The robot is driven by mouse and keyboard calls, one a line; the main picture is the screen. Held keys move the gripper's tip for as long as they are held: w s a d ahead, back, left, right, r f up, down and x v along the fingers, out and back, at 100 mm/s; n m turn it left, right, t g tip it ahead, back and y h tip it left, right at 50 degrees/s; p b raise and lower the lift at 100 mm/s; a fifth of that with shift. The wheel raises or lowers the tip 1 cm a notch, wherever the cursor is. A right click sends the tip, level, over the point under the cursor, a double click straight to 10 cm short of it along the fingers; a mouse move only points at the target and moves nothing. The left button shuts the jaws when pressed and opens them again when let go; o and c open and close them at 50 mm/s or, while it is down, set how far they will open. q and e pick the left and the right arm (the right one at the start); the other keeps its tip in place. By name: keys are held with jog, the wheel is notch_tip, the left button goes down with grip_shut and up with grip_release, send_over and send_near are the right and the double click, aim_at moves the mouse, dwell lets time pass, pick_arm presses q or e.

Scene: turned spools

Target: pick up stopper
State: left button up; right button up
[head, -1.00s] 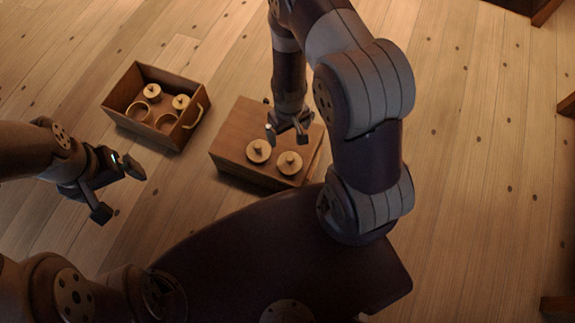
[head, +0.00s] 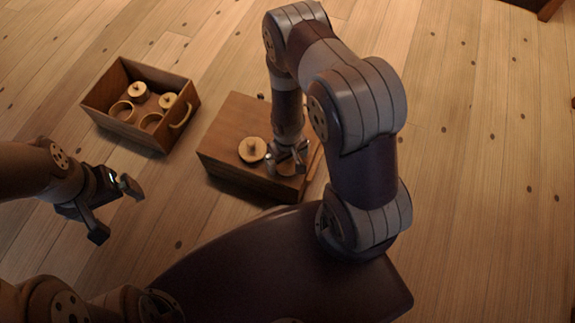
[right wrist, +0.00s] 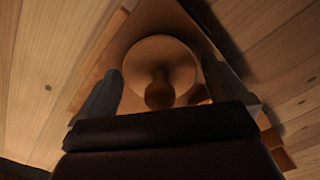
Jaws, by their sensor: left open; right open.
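Two round wooden stoppers with knobs are on top of a wooden block (head: 232,118). The left stopper (head: 252,149) is in plain sight in the head view. My right gripper (head: 287,160) is right over the other one and mostly hides it there. In the right wrist view, a stopper's round disc (right wrist: 160,50) and its knob (right wrist: 160,92) show between the spread fingers of the right gripper (right wrist: 166,90). I cannot tell whether the fingers touch it. My left gripper (head: 115,210) is open and empty, away to the left above the floor.
An open wooden box (head: 138,135) with a handle (head: 183,115) stands left of the block. It holds two knobbed pieces (head: 138,91) and two ring-like pieces (head: 121,110). The plank floor (head: 460,180) on the right is clear.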

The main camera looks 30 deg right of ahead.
jog(key=shift+r, duration=0.15)
jog(key=c, duration=0.9)
